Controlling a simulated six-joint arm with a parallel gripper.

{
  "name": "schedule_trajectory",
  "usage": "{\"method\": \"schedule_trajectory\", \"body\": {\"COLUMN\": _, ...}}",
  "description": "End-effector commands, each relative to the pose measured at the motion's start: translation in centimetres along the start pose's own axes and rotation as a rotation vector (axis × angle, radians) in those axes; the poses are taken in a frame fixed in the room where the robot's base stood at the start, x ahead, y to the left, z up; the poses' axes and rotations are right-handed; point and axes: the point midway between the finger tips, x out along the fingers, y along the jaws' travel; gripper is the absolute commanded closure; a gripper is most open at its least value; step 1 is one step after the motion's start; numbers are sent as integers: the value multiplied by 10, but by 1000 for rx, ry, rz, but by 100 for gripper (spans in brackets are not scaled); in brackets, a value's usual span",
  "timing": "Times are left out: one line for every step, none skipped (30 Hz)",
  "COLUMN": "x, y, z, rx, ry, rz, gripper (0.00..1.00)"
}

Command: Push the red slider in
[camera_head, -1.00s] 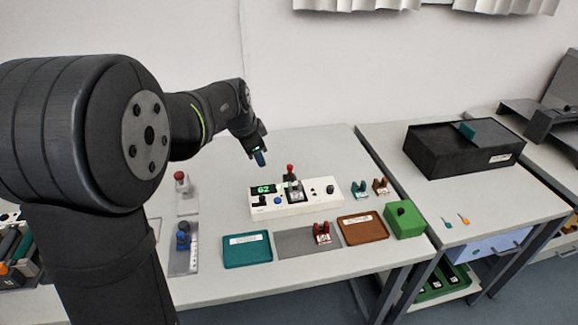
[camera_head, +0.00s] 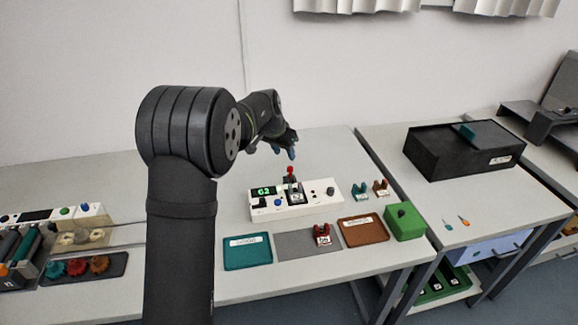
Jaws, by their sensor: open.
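A white control box (camera_head: 311,207) with a lit green "G2" display stands on the table. A red knob (camera_head: 290,170) sits on a short upright stem at the back of the box, above a metal-looking part. A small red part (camera_head: 321,233) with a white label lies on a grey mat in front of the box. I cannot tell for sure which of these is the red slider. My gripper (camera_head: 284,151) is open and empty, in the air above and behind the red knob, apart from it.
A teal tray (camera_head: 247,264), a grey mat (camera_head: 292,250), a brown tray (camera_head: 365,241) and a green box (camera_head: 404,223) line the front edge. Teal (camera_head: 360,190) and brown (camera_head: 380,187) parts stand right of the box. A black box (camera_head: 462,153) is on the right table.

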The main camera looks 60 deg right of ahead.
Motion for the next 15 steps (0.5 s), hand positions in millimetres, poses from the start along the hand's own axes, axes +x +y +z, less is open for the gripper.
{"method": "schedule_trajectory", "body": {"x": 14, "y": 0, "z": 1, "rx": 0, "ry": -2, "rz": 1, "gripper": 59}}
{"method": "schedule_trajectory", "body": {"x": 20, "y": 0, "z": 1, "rx": 0, "ry": -3, "rz": 1, "gripper": 59}}
{"method": "schedule_trajectory", "body": {"x": 29, "y": 0, "z": 1, "rx": 0, "ry": -3, "rz": 2, "gripper": 59}}
{"method": "schedule_trajectory", "body": {"x": 35, "y": 0, "z": 1, "rx": 0, "ry": -2, "rz": 1, "gripper": 59}}
{"method": "schedule_trajectory", "body": {"x": 41, "y": 0, "z": 1, "rx": 0, "ry": -2, "rz": 1, "gripper": 59}}
{"method": "schedule_trajectory", "body": {"x": 48, "y": 0, "z": 1, "rx": 0, "ry": -2, "rz": 1, "gripper": 59}}
{"method": "schedule_trajectory", "body": {"x": 53, "y": 0, "z": 1, "rx": 0, "ry": -1, "rz": 1, "gripper": 59}}
{"method": "schedule_trajectory", "body": {"x": 58, "y": 0, "z": 0, "rx": 0, "ry": 0, "rz": 1, "gripper": 59}}
{"method": "schedule_trajectory", "body": {"x": 64, "y": 0, "z": 0, "rx": 0, "ry": 0, "rz": 0, "gripper": 59}}
{"method": "schedule_trajectory", "body": {"x": 68, "y": 0, "z": 0, "rx": 0, "ry": 0, "rz": 0, "gripper": 59}}
{"method": "schedule_trajectory", "body": {"x": 71, "y": 0, "z": 0, "rx": 0, "ry": 0, "rz": 0, "gripper": 59}}
{"method": "schedule_trajectory", "body": {"x": 75, "y": 0, "z": 0, "rx": 0, "ry": 0, "rz": 1, "gripper": 59}}
{"method": "schedule_trajectory", "body": {"x": 78, "y": 0, "z": 0, "rx": 0, "ry": 0, "rz": 1, "gripper": 59}}
{"method": "schedule_trajectory", "body": {"x": 80, "y": 0, "z": 0, "rx": 0, "ry": 0, "rz": 1, "gripper": 59}}
{"method": "schedule_trajectory", "body": {"x": 82, "y": 0, "z": 0, "rx": 0, "ry": 1, "rz": 0, "gripper": 59}}
